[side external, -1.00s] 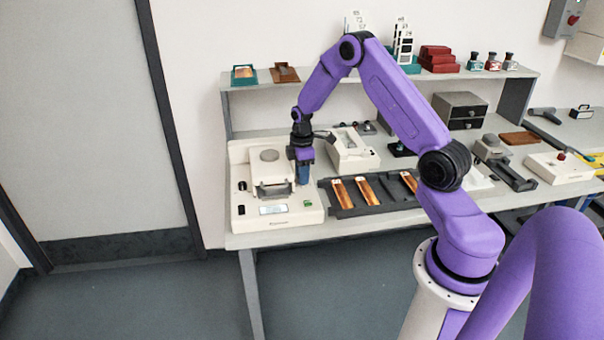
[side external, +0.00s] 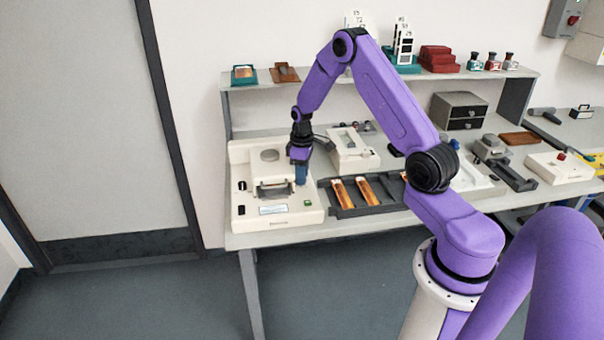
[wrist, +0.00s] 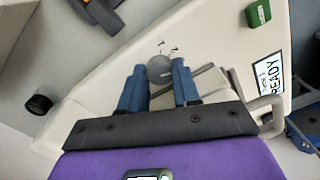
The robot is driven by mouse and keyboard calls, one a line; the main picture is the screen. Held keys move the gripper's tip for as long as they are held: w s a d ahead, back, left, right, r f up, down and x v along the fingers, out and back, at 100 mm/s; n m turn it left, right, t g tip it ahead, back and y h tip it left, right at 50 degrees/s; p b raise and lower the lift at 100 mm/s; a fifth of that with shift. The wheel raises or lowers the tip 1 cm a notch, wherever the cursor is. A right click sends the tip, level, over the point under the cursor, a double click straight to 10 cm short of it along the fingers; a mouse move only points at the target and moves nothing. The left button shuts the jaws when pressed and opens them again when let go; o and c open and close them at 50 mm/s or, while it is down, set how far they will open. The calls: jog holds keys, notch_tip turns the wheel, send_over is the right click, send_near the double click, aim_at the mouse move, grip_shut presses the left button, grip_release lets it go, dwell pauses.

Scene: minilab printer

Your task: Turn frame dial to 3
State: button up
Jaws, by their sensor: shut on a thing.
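The cream printer (side external: 290,216) stands at the left end of the bench. Its small round grey frame dial (wrist: 160,70) shows in the wrist view, with small dark marks beside it that are too small to read. My gripper (wrist: 158,67) has its two blue fingers on either side of the dial and is shut on it. In the side view my gripper (side external: 302,178) points down at the printer's right part and hides the dial. Which number the dial stands at cannot be told.
The printer has a green button (wrist: 259,13) and a display (wrist: 266,78) reading READY. A dark tray with orange strips (side external: 366,190) lies just right of the printer. A white device (side external: 352,150) stands behind it. A shelf (side external: 330,89) runs above the bench.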

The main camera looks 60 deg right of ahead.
dwell(0.4)
jog(key=o, duration=1.1)
jog(key=shift+c, duration=0.2)
jog(key=n, duration=0.6)
jog(key=shift+n, duration=0.4)
notch_tip(320, 180, up, 17)
jog(key=s+a+r, duration=0.1)
jog(key=s+a, duration=0.2)
jog(key=a, duration=0.4)
jog(key=s+a+r, duration=0.1)
jog(key=s+a, duration=0.3)
jog(key=a, duration=0.3)
jog(key=s+a+r+n, duration=0.1)
jog(key=s+a, duration=0.3)
jog(key=a, duration=0.3)
jog(key=shift+s+a, duration=0.25)
